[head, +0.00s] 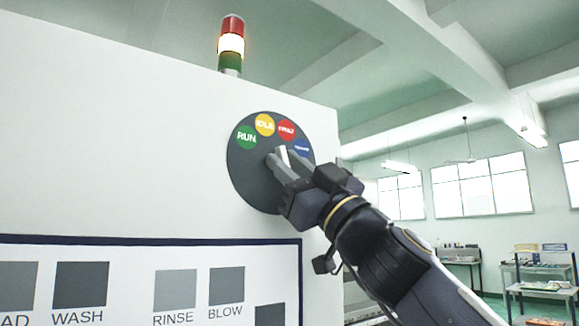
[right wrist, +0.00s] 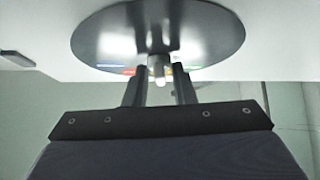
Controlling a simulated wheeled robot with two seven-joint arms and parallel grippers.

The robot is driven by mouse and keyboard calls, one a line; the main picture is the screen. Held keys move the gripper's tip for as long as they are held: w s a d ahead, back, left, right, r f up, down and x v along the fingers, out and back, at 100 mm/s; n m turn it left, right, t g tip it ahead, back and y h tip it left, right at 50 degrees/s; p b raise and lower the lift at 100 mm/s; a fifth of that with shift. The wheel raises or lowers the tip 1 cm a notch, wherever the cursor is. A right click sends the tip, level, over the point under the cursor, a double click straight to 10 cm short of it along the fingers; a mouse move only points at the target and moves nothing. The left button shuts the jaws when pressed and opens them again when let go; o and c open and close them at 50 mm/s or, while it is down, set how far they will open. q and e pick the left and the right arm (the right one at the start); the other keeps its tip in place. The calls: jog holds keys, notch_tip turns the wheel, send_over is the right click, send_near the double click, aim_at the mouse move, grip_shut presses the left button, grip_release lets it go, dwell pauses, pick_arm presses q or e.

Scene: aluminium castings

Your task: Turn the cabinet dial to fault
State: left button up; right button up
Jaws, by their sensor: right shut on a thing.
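The cabinet dial is a dark round plate (head: 250,175) on the white cabinet face. Along its upper edge are a green RUN mark (head: 246,137), a yellow IDLE mark (head: 265,125), a red mark (head: 287,130) with small lettering and a blue mark (head: 303,148). My right gripper (head: 276,160) is at the middle of the plate, shut on the dial's knob (head: 283,154), whose pale pointer shows between the fingers. In the right wrist view the plate (right wrist: 105,35) is above and the knob (right wrist: 157,70) is between the fingers. The exact pointer setting is partly hidden. My left gripper is out of view.
A signal tower (head: 231,45) stands on top of the cabinet (head: 120,140), its middle section glowing. A framed panel (head: 150,243) with grey squares labelled WASH, RINSE and BLOW is below the dial. Shelves and benches (head: 540,275) stand far off at right.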

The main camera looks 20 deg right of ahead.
jog(key=shift+s+a+m+t+h+p, duration=0.15)
jog(key=shift+m+t+h, duration=0.8)
jog(key=shift+m+h, duration=1.8)
jog(key=shift+w+a+m+t+h+p, duration=0.15)
jog(key=shift+m+t+h, duration=0.75)
jog(key=shift+m+h, duration=1.8)
jog(key=shift+s+a+m+t+h+p, duration=0.15)
jog(key=shift+m+t+h, duration=0.8)
jog(key=shift+m+h, duration=1.8)
jog(key=shift+m+y, duration=0.3)
jog(key=shift+m, duration=0.4)
jog(key=o, duration=0.7)
jog(key=b+v, duration=0.3)
jog(key=v, duration=0.5)
jog(key=shift+b, duration=0.35)
